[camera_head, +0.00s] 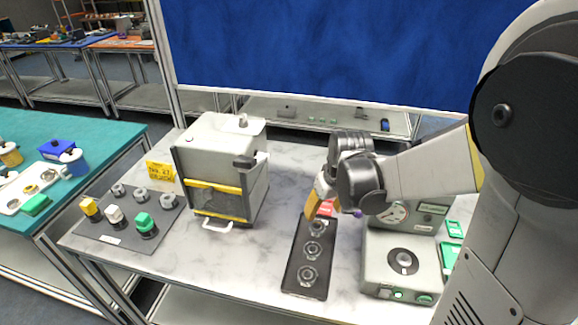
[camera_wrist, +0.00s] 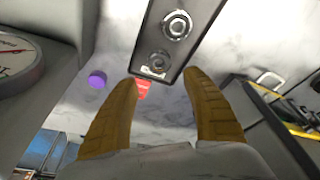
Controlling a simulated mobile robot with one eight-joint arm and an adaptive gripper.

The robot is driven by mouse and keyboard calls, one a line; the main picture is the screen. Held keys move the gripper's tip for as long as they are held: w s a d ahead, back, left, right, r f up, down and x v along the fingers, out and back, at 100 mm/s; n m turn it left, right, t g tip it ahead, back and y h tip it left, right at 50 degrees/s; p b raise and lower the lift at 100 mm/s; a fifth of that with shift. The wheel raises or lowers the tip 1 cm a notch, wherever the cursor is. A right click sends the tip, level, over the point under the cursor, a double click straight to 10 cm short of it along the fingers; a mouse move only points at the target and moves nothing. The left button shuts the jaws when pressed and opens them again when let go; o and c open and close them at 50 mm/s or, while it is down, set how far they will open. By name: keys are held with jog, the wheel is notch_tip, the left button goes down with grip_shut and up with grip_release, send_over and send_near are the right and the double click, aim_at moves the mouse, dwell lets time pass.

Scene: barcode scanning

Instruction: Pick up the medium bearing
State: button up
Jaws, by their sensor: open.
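A dark narrow tray (camera_head: 292,278) holds three ring-shaped bearings in a row. They seem to grow larger towards the front of the table. The middle one, which looks like the medium bearing (camera_head: 312,248), lies flat in its place; it also seems to show in the wrist view (camera_wrist: 177,25) near the top. A smaller bearing (camera_wrist: 158,62) lies closer to my fingers. My gripper (camera_head: 316,207) is above the far end of the tray, also seen in the wrist view (camera_wrist: 161,79). Its yellow fingers are apart, with nothing held between them.
A grey device (camera_head: 380,265) with a dial stands right of the tray. A grey box machine (camera_head: 220,165) with a yellow bar stands to the left. A dark board (camera_head: 120,235) with coloured knobs lies far left. A red label (camera_wrist: 142,90) and purple knob (camera_wrist: 97,79) are near my fingers.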

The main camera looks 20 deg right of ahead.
jog(key=b, duration=0.2)
send_near(316, 229)
jog(key=shift+d+f, duration=0.1)
jog(key=shift+f, duration=0.65)
jog(key=b+x, duration=0.2)
jog(key=x, duration=0.4)
jog(key=shift+w+f, duration=0.15)
jog(key=shift+w, duration=0.05)
jog(key=c, duration=1.1)
